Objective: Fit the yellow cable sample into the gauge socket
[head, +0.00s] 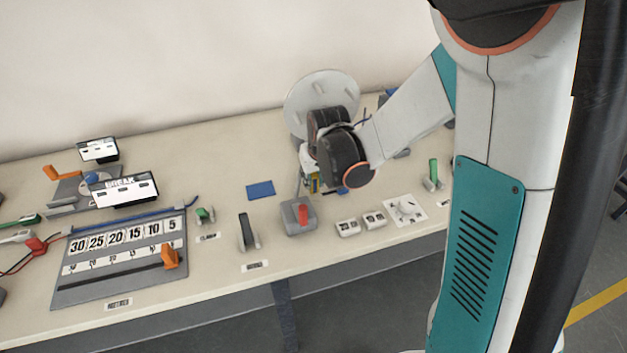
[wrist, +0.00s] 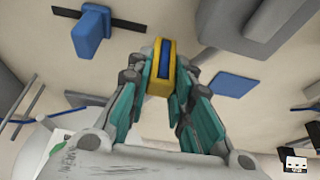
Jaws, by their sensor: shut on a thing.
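My gripper (wrist: 161,88) is shut on a yellow block with a dark blue inset (wrist: 158,66), which I take for the yellow cable sample. The block sits between the fingertips, clear of the things around it in the wrist view. In the head view my gripper (head: 316,183) hangs over the back right of the bench, in front of a round grey disc (head: 321,98). Only a small yellow part shows there, and the wrist hides the rest. I cannot tell which fixture is the gauge socket.
A numbered board (head: 120,260) lies at left.

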